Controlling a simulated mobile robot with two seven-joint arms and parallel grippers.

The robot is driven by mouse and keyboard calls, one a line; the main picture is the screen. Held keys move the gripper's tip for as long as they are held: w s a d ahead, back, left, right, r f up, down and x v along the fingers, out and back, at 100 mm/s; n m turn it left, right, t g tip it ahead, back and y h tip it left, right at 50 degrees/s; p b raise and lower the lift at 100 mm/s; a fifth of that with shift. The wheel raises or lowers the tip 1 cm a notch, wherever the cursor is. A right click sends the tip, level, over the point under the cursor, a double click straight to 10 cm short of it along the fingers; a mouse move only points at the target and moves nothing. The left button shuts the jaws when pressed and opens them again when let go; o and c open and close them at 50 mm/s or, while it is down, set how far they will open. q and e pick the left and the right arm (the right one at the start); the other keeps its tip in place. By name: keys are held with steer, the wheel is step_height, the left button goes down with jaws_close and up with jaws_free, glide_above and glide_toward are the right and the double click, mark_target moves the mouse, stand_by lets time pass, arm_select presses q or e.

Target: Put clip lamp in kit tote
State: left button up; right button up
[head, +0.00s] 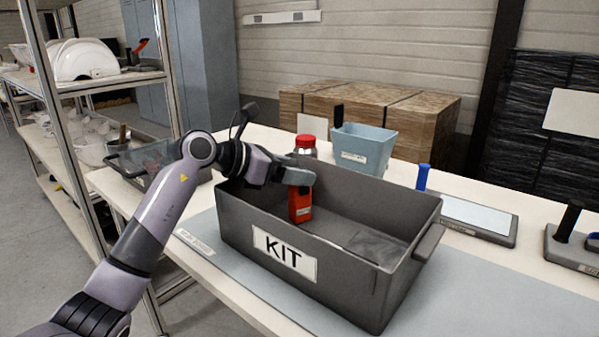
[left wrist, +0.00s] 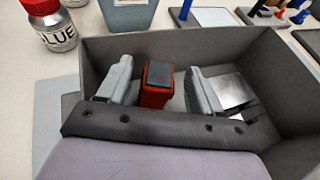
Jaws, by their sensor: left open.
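The kit tote (head: 345,275) is a dark grey open bin with a KIT label, on the bench. A red, block-shaped thing with a dark top, which I take to be the clip lamp (head: 300,205), is upright inside its left part. In the left wrist view the lamp (left wrist: 156,84) is between the two grey fingers, with gaps on both sides. My left gripper (head: 298,178) is open around it, reaching over the tote's left side. Whether the lamp touches the tote floor is hidden. My right gripper is not in view.
A glue bottle with a red cap (head: 305,146) and a blue bin (head: 362,148) stand behind the tote. A flat silvery item (head: 378,246) lies in the tote's right part. A tray with a pale panel (head: 478,217) is to the right. The front-right bench mat is clear.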

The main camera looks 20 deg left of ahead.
arm_select(q)
steer(key=v, duration=1)
steer(key=shift+s+a, duration=0.1)
